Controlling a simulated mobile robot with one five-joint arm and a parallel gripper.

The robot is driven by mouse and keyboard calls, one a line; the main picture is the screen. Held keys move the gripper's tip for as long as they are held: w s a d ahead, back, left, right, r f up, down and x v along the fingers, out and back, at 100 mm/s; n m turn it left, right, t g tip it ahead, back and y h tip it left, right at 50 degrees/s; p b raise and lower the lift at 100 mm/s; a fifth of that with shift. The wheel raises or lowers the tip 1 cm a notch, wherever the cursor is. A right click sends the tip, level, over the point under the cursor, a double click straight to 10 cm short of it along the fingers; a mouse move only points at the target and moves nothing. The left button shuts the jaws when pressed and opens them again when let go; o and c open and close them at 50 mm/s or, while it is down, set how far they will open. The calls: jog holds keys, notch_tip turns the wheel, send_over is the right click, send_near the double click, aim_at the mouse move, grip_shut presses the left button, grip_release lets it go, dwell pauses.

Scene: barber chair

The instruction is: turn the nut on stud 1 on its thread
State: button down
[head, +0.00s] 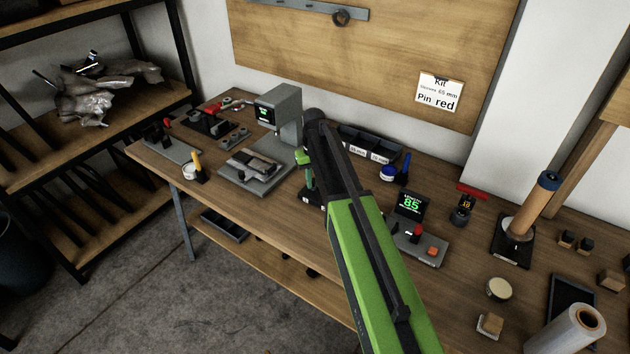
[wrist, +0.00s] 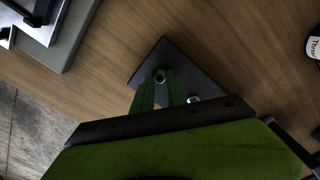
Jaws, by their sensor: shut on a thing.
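A dark plate (wrist: 172,58) lies on the bench and carries two studs. One small metal nut (wrist: 160,77) sits at the fingertips of my gripper (wrist: 160,83), whose green fingers are shut on it from both sides. A second nut or stud (wrist: 193,99) shows on the plate just right of the fingers, partly hidden by my gripper body. I cannot read a number at either stud. In the head view my gripper (head: 307,172) points down at the plate, which is mostly hidden behind my arm.
A grey press-like machine (head: 287,115) stands close behind and left of my gripper. Dark bins (head: 370,143), a blue-lidded pot (head: 388,173) and a display reading 85 (head: 411,204) are to the right. Bare bench top (wrist: 110,30) lies between the plate and the grey base at left.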

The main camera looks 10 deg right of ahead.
aim_at(314, 186)
jog(key=c, duration=1.3)
grip_release()
jog(key=shift+d, duration=0.1)
jog(key=shift+c, duration=0.2)
jog(key=shift+r, duration=0.1)
notch_tip(314, 186, up, 17)
jog(key=p, duration=1.7)
